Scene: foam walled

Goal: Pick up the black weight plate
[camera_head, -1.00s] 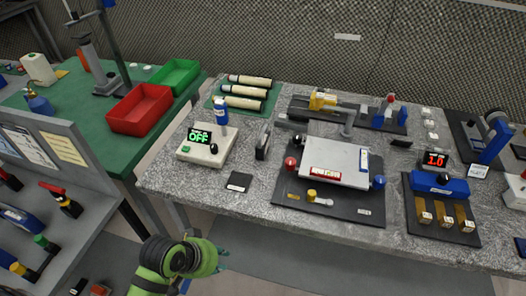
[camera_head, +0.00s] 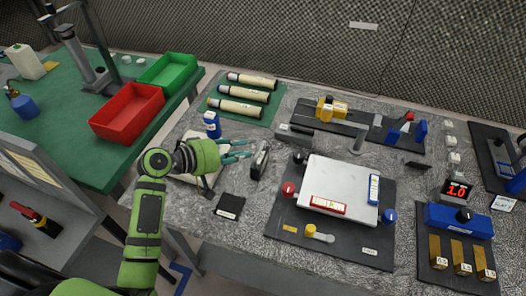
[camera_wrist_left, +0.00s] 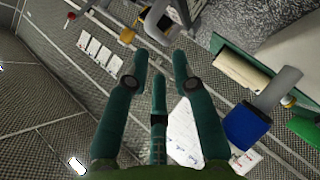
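A dark upright object (camera_head: 260,160) stands on the grey speckled table, left of the white plate; it looks most like the black weight plate, but I cannot tell for sure. A flat black square (camera_head: 230,206) with a small label lies nearer the table's front edge. My left gripper (camera_head: 250,149) reaches over the table from the left, its teal fingers pointing at the upright object, with a small gap. In the left wrist view its fingers (camera_wrist_left: 158,75) are spread with nothing between them. The left arm partly hides the white display box (camera_head: 188,165). My right gripper is not in view.
A blue bottle (camera_head: 212,124) stands close behind my left gripper. A white plate (camera_head: 338,183) on a black base with coloured knobs is to the right. Several pale cylinders (camera_head: 241,107) lie on a green mat behind. A red bin (camera_head: 127,112) is on the green table.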

